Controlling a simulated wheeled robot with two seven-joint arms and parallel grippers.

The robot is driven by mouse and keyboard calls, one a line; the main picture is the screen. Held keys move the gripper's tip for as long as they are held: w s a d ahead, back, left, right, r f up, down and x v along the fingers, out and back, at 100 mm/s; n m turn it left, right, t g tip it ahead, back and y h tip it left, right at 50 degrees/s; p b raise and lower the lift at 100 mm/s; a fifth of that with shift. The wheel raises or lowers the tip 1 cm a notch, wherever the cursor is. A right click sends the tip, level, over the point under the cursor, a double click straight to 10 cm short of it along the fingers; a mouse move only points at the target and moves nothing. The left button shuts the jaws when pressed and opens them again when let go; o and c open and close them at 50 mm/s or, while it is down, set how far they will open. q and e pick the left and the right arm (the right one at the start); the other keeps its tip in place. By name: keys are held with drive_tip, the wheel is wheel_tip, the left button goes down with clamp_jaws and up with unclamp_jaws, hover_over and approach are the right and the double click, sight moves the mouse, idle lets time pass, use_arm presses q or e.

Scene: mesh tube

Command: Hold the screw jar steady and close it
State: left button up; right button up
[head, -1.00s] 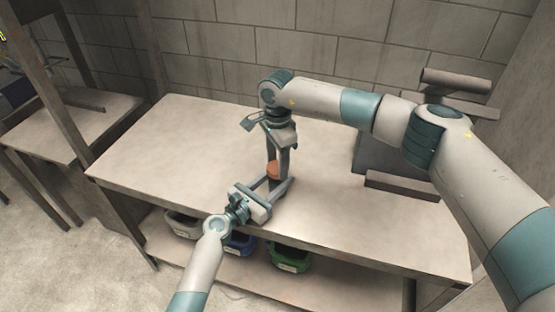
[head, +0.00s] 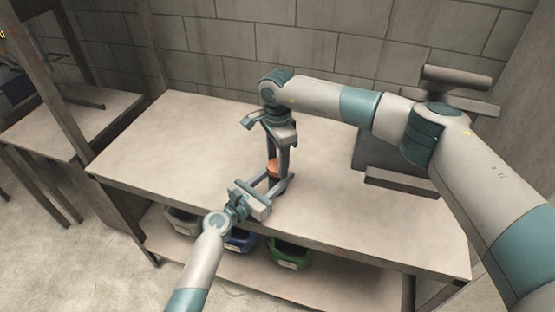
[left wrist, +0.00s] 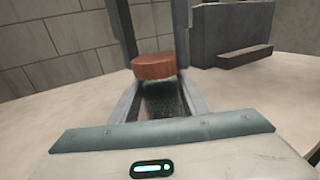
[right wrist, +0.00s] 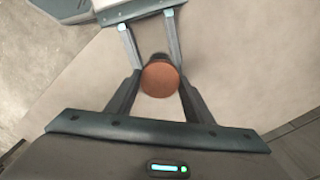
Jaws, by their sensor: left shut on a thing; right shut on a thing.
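The screw jar stands upright on the workbench, with a copper-brown lid (head: 272,168) on top of a dark body (left wrist: 162,101). In the left wrist view the lid (left wrist: 154,66) sits on the jar. My left gripper (head: 277,184) reaches in low from the front, its fingers shut on the jar body. My right gripper (head: 277,166) points down from above, its fingers shut on the lid. In the right wrist view the round lid top (right wrist: 161,80) lies between the right fingertips. The jar body is mostly hidden there by the lid.
A dark grey machine or stand (head: 385,150) is at the right of the workbench (head: 180,150). Grey (head: 182,222), blue (head: 240,242) and green (head: 290,252) bins sit on the shelf below. The bench's left side is clear.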

drive_tip(key=shift+f, duration=0.4)
